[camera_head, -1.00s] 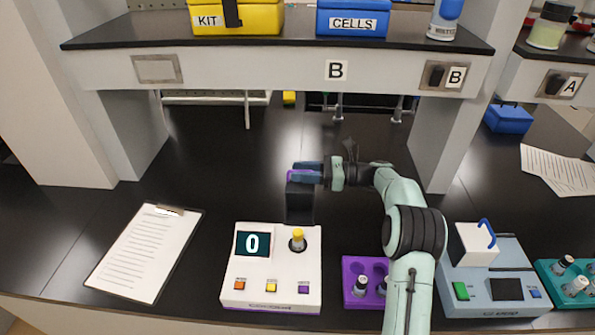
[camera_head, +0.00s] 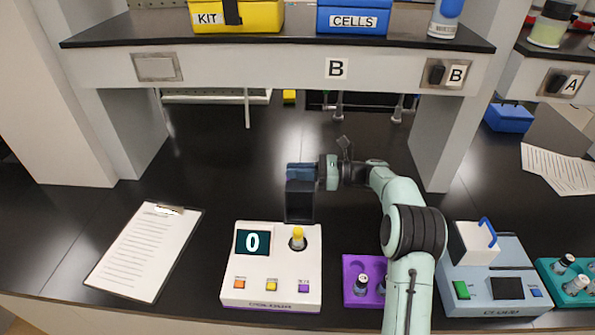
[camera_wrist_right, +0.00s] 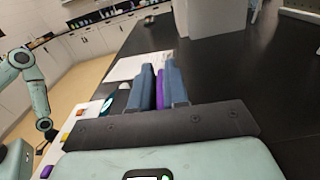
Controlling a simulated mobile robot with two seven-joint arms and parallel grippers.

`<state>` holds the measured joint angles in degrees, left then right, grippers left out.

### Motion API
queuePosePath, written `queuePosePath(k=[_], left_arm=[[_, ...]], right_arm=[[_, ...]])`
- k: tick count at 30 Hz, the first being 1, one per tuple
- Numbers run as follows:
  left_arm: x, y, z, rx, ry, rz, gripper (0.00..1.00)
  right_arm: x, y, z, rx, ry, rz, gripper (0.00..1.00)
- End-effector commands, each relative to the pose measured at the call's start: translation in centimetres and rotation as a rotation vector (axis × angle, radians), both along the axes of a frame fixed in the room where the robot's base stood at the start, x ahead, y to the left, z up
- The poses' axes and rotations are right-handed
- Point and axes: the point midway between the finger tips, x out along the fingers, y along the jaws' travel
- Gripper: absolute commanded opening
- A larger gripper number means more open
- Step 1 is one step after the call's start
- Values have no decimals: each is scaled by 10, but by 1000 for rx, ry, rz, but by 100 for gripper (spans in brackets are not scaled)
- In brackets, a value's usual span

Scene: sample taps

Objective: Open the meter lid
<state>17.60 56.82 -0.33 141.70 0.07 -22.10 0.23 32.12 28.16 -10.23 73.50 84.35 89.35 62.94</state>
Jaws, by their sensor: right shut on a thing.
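The meter is a white box (camera_head: 250,285) with a screen reading 0, several coloured buttons and a yellow-topped vial (camera_head: 298,234) in its well. Its black lid (camera_head: 299,206) stands raised at the back edge, behind the vial. My right gripper (camera_head: 301,172) comes in from the right at the lid's top, its blue fingers shut. In the right wrist view the fingers (camera_wrist_right: 160,88) are shut on a thin purple tab (camera_wrist_right: 160,90), which the fingers hide in the head view. My left gripper is not seen in the head view.
A clipboard (camera_head: 142,255) lies left of the meter. A purple rack (camera_head: 352,268) with vials and a grey device (camera_head: 505,265) with a blue-handled white block (camera_head: 474,244) are on the right. A shelf (camera_head: 270,65) spans above the back. The bench behind the lid is clear.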

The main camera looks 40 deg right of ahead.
Motion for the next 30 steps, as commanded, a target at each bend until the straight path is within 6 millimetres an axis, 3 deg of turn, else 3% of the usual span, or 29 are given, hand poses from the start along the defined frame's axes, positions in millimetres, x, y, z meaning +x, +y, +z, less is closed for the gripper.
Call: queuePosePath(k=[21, 30], left_arm=[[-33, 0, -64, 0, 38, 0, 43], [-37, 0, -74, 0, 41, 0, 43]], right_arm=[[-42, 34, 21, -260, -314, -2, 0], [-49, 41, 24, -308, -374, -1, 0]])
